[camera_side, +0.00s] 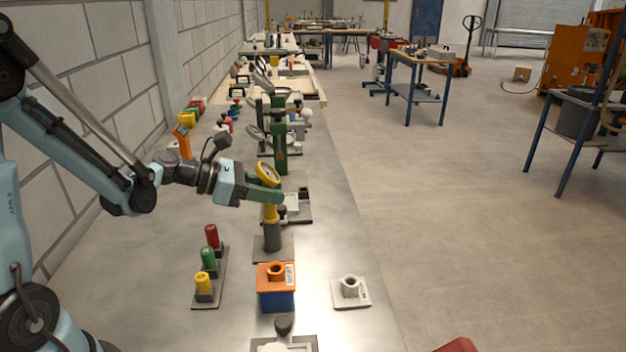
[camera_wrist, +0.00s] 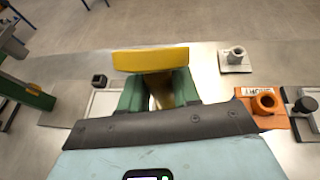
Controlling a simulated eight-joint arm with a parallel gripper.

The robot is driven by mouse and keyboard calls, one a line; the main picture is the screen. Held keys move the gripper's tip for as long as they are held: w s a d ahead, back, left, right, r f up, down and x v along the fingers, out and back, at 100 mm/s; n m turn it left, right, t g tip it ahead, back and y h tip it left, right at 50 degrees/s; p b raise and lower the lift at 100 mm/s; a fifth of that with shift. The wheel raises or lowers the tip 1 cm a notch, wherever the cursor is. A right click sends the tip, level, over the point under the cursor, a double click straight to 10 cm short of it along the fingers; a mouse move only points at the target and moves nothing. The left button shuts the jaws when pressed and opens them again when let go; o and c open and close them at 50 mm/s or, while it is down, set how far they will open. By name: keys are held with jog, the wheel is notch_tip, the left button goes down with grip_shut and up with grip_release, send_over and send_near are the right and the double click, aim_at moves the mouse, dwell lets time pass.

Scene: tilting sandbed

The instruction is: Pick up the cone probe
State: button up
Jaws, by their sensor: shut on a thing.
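The cone probe (camera_side: 270,214) is yellow, with a round dial at its top, and stands close to upright. My gripper (camera_side: 266,194) is shut on it just below the dial, with green fingers around its upper part. The probe's lower end meets a dark grey cylindrical holder (camera_side: 272,238) on a flat base; I cannot tell whether it is seated or slightly raised. In the wrist view a yellow bar-like part of the probe (camera_wrist: 150,59) shows beyond the green fingers (camera_wrist: 158,90). The probe's tip is hidden.
An orange-and-blue block with a round socket (camera_side: 276,290) stands in front of the holder. A white socketed block (camera_side: 350,289) is to its right. Red, green and yellow pegs (camera_side: 208,260) stand at the left. A green post (camera_side: 279,140) rises behind.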

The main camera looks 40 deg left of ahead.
jog(key=shift+r, duration=0.15)
notch_tip(320, 180, up, 20)
dwell(1.4)
